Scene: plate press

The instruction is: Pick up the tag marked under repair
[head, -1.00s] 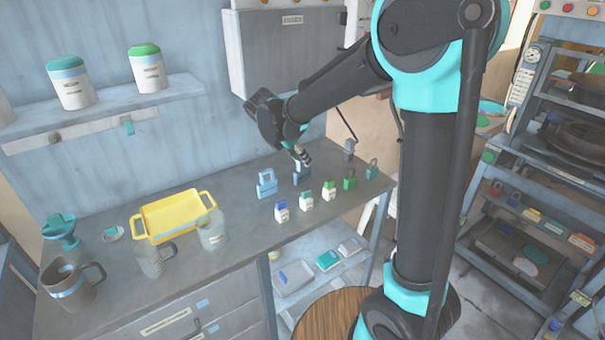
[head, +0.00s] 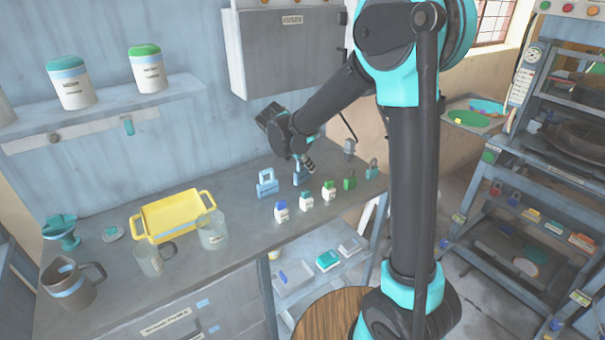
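Three small white tags with coloured tops stand in a slanting row on the workbench: a blue-topped one (head: 281,212), a teal-topped one (head: 306,201) and a green-topped one (head: 329,191). Their print is too small to read, so I cannot tell which is marked under repair. My gripper (head: 309,167) points down behind the row, close to a blue padlock (head: 299,178). I cannot tell whether they touch. Its fingers are small and partly merged with the dark wrist, so their opening is unclear.
A light blue padlock (head: 267,184), a green padlock (head: 350,180) and a teal padlock (head: 372,169) stand around the tags. A yellow tray (head: 150,228), a clear jar (head: 212,232) and mugs are on the left. A grey wall box (head: 290,55) hangs behind my arm.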

